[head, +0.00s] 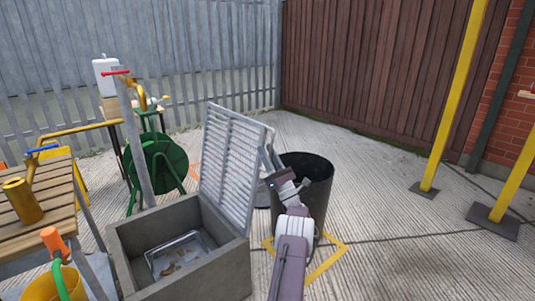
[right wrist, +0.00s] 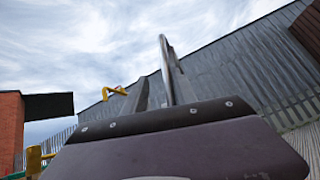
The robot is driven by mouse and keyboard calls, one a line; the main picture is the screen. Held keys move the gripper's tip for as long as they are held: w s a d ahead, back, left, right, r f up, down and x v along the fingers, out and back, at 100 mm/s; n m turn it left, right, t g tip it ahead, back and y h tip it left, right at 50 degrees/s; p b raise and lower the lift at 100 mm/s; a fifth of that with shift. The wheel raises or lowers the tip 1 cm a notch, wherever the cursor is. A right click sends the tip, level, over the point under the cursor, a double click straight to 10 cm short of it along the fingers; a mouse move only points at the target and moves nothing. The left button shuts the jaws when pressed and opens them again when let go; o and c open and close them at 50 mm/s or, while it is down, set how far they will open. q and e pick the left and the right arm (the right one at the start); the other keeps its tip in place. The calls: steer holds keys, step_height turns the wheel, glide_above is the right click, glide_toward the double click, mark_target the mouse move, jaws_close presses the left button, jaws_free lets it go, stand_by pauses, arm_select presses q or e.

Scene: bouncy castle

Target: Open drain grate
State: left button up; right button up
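The drain grate (head: 232,158) is a grey slatted panel. It stands raised at the back right edge of the concrete drain box (head: 195,287), leaning a little back. Inside the box, a metal-rimmed basket or tray (head: 157,270) with some brownish bits shows from above. My right gripper (head: 267,157) is beside the grate's right edge, near its upper half; whether it touches is unclear. My left gripper is out of view.
A black bin (head: 318,168) stands just behind my right arm. A green hose reel (head: 155,165), a post with a red handle and a wooden table (head: 60,187) crowd the left. Yellow posts (head: 450,110) stand at the right. The paved ground at the right is clear.

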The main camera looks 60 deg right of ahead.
steer(key=shift+s+f, duration=0.25)
steer(key=shift+s, duration=0.05)
steer(key=p+v, duration=0.2)
steer(key=v, duration=0.6)
steer(key=shift+f+p, duration=0.15)
steer(key=shift+p, duration=0.25)
steer(key=shift+a, duration=0.1)
